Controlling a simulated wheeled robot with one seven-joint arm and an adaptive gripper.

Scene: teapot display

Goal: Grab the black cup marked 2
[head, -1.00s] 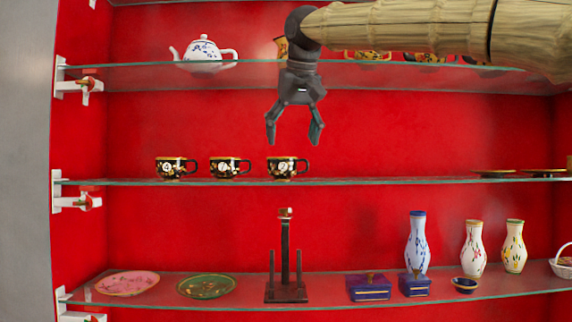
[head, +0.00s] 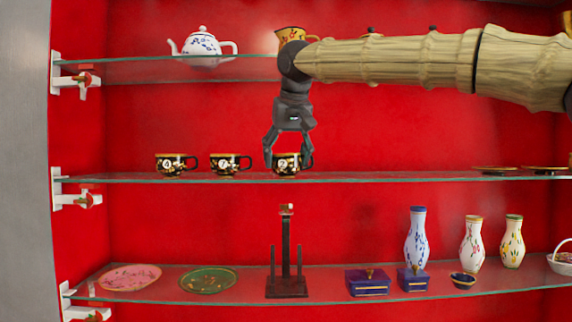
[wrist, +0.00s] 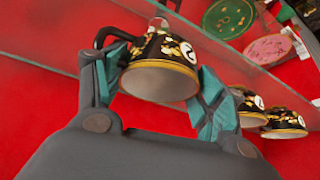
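The black cup marked 2 (head: 286,162) stands upright on the middle glass shelf, at the right end of a row of black cups. It has gold trim, flowers and a white number spot that appears to read 2. My gripper (head: 288,164) has come down over it from above, one finger on each side. In the wrist view the cup (wrist: 158,52) sits between my teal fingertips (wrist: 160,88), with its handle by the left finger. The fingers are spread around the cup, and I see no clear grip on it.
Two similar black cups, one in the middle (head: 224,164) and one at the left (head: 171,164), stand left of it. The middle shelf (head: 400,178) is bare to the right up to some flat plates (head: 495,169). A white teapot (head: 203,44) stands on the shelf above.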

